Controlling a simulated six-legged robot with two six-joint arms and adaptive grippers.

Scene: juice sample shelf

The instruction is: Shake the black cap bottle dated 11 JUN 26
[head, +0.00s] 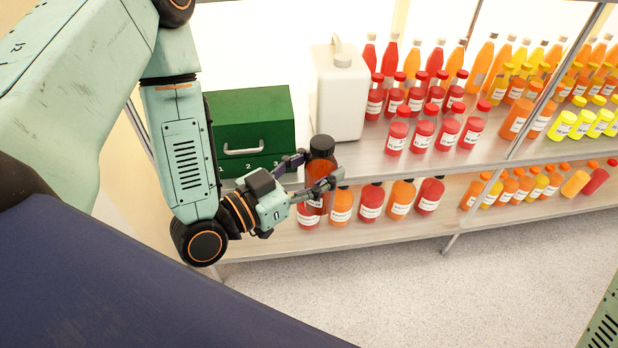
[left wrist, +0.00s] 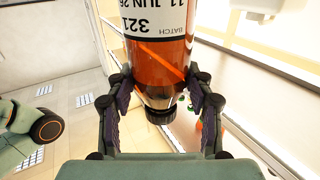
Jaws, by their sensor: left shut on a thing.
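The bottle with a black cap (head: 321,147) holds orange-red juice. My left gripper (head: 317,171) is shut on it near its neck, in front of the shelf. In the head view the bottle stands roughly upright, cap up, and its lower part overlaps a red bottle behind. In the left wrist view the bottle (left wrist: 160,62) sits between both fingers, its white label upside down, reading "321", "BATCH" and "11 JUN 26". Its cap (left wrist: 160,116) points down in that picture. My right gripper is not in view.
The shelf (head: 365,160) carries several red, orange and yellow bottles; a lower level (head: 290,243) has more. A green drawer box (head: 250,105) and white canister (head: 341,100) stand close behind the gripper. The floor in front (head: 440,295) is clear.

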